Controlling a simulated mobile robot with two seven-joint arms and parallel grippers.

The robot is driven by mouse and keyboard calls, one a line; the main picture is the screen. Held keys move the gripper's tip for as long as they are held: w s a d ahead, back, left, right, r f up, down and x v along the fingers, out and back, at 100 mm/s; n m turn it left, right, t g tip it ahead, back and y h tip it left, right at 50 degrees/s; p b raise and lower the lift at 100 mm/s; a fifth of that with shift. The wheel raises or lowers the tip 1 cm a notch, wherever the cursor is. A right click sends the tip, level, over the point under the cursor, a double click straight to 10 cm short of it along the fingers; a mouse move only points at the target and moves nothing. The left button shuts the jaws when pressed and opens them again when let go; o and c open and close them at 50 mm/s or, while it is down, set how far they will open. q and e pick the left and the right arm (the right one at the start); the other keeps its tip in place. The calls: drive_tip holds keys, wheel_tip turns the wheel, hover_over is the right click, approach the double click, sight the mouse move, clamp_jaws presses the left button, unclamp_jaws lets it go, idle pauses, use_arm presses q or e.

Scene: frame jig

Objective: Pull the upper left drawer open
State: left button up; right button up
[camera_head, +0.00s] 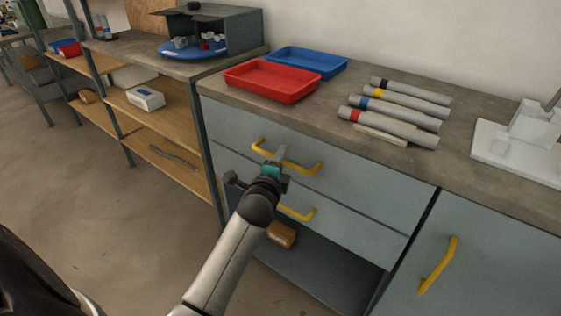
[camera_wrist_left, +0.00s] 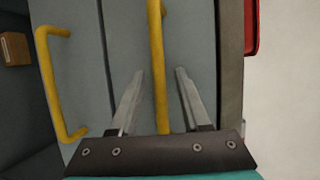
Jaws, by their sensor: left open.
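The upper left drawer (camera_head: 345,178) is a grey-blue front under the worktop and looks closed. Its yellow bar handle (camera_head: 306,169) is partly hidden by my left gripper (camera_head: 281,155) in the head view. In the left wrist view, the upper handle (camera_wrist_left: 157,60) runs between the two open fingers of my left gripper (camera_wrist_left: 160,95), with a gap on each side. I cannot tell how deep the handle sits between the fingers. The lower drawer's yellow handle (camera_head: 298,213) is just below, and it also shows at left in the wrist view (camera_wrist_left: 50,85). My right gripper is not in view.
On the worktop (camera_head: 360,80) lie a red tray (camera_head: 272,82), a blue tray (camera_head: 306,62) and several grey cylinders (camera_head: 395,120). A cupboard door with a yellow handle (camera_head: 437,266) is at right. A brown box (camera_head: 281,234) sits below the drawers. The floor in front is clear.

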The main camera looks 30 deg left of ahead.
use_arm(q)
drive_tip(key=shift+c, duration=0.4)
clamp_jaws()
idle(1.0)
